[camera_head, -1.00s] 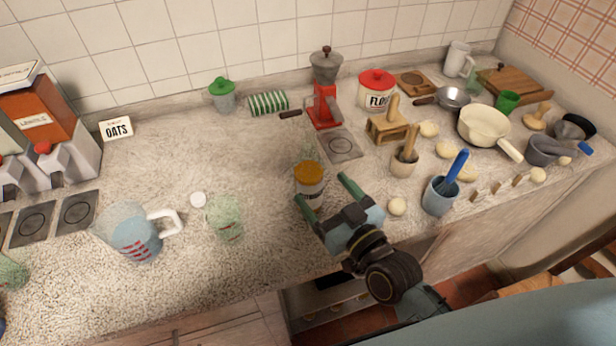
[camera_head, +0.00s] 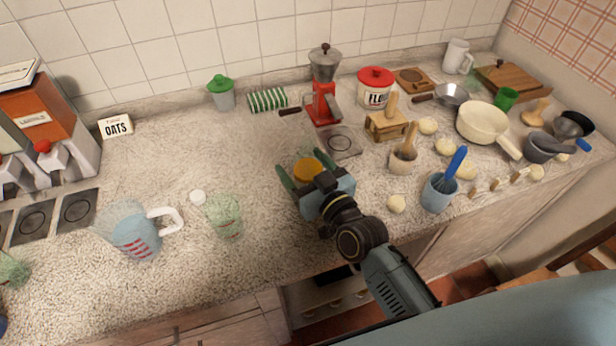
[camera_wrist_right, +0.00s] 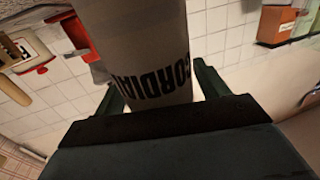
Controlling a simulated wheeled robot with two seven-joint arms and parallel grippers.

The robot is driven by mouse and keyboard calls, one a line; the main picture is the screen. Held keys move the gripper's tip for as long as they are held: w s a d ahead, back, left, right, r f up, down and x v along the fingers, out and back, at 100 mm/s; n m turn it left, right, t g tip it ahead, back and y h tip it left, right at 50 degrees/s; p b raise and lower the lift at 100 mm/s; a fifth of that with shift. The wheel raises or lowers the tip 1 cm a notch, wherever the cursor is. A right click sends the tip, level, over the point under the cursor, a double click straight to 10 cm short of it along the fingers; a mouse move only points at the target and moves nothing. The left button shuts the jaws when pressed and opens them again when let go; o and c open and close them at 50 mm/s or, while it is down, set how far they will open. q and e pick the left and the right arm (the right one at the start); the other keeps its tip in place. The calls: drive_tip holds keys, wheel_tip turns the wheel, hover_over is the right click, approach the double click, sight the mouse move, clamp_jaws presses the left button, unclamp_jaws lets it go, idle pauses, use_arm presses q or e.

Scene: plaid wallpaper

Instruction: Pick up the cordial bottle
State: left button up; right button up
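The cordial bottle (camera_head: 307,168) stands on the counter with its orange-yellow cap showing in the head view; my right gripper hides most of its body. In the right wrist view the bottle's pale body (camera_wrist_right: 148,50) with the black word "CORDIAL" fills the middle, between the two green fingers. My right gripper (camera_head: 301,168) is open, with one finger on each side of the bottle. In the wrist view, gaps show between the fingers and the bottle. My left gripper is not in view.
A red grinder (camera_head: 324,95) stands behind the bottle. A green-tinted glass (camera_head: 224,216) and a measuring jug (camera_head: 136,232) stand to the left.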

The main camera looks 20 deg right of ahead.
drive_tip(key=c, duration=1.2)
drive_tip(key=shift+r, duration=0.1)
